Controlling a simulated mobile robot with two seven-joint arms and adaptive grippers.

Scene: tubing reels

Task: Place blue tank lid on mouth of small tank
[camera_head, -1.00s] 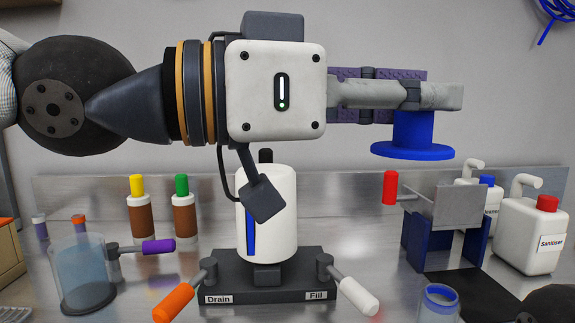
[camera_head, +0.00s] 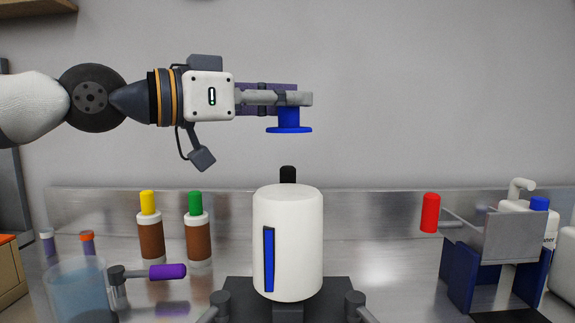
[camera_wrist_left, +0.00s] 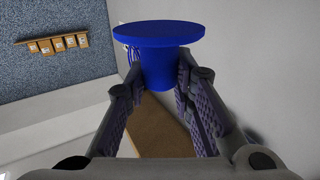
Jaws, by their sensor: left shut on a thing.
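The blue tank lid (camera_head: 289,129) is a flat disc with a narrower neck, disc side down in the head view. My left gripper (camera_head: 300,98) is shut on its neck and holds it in the air. In the left wrist view the lid (camera_wrist_left: 173,35) sits between the fingertips (camera_wrist_left: 160,75). In the head view the lid appears above a white tank (camera_head: 287,240) with a blue strip, with a clear gap; its depth relative to the tank is unclear. A clear tank (camera_head: 75,292) with bluish contents stands at lower left. My right gripper is not in view.
Bottles with yellow (camera_head: 148,203) and green (camera_head: 195,203) caps stand left of the white tank. A purple handle (camera_head: 167,272) is beside the clear tank. A red-handled stand (camera_head: 460,265) is at right. The air around the lid is clear.

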